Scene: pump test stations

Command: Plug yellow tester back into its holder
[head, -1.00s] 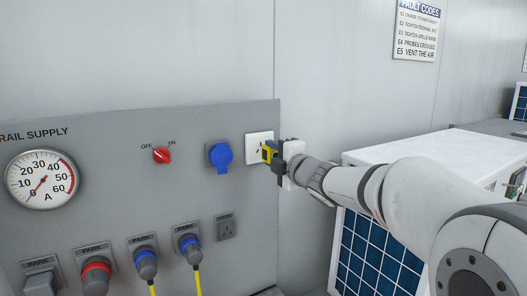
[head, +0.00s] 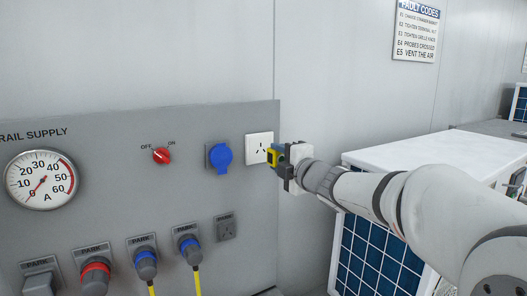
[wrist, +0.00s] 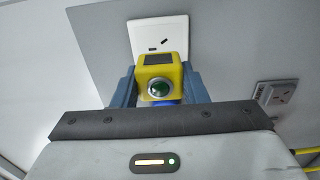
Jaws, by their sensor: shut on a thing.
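The yellow tester (head: 273,157) is clamped in my gripper (head: 281,156), just right of the white wall socket (head: 259,147). Its bare slots show, and the tester stands apart from the plate. In the wrist view the tester (wrist: 160,78) sits between the blue-grey fingers, with a dark panel and a round green button or lamp facing me. The white socket (wrist: 160,36) is behind it there. A small grey slotted socket (head: 227,231) sits empty lower on the panel; it also shows at right in the wrist view (wrist: 276,97).
The grey panel carries a blue covered socket (head: 220,157), a red switch knob (head: 161,155), a gauge (head: 41,178) and a row of parked plugs (head: 146,264), two with yellow cables. A white-topped unit (head: 435,155) stands right, under my arm.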

